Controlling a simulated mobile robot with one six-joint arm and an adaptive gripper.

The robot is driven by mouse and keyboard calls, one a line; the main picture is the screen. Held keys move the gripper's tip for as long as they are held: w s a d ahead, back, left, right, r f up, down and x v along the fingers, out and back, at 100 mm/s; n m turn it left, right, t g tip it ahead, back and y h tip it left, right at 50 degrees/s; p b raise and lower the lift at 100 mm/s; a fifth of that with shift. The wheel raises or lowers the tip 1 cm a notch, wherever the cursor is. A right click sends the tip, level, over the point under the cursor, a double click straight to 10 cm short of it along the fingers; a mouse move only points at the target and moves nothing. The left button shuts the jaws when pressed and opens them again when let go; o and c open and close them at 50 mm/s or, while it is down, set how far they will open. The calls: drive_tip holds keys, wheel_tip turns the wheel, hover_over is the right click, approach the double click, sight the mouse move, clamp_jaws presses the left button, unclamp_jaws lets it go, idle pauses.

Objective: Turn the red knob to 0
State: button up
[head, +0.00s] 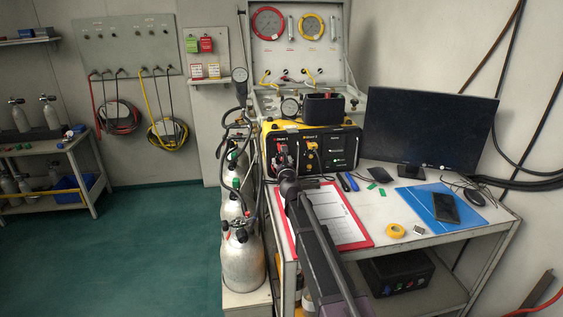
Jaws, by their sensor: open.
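The diver air panel (338,150) is a black and yellow box on the white table. A small red part, seemingly the red knob (280,147), shows at the left of its front face, under a red label. It is small and partly covered, so its setting cannot be read. My gripper (283,166) is open in front of the left side of the panel, close to the red part. My arm reaches up to it from the bottom of the picture. Whether the fingers touch the knob cannot be told.
A red clipboard (364,232) lies under my arm. A monitor (428,128), blue folder (421,207), phone (445,208) and yellow tape roll (396,231) are to the right. Gas cylinders (241,262) stand left of the table. An open case with gauges (299,47) is behind.

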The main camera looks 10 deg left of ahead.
clamp_jaws()
drive_tip(key=shift+a, duration=0.3)
drive_tip(key=shift+d, duration=0.2)
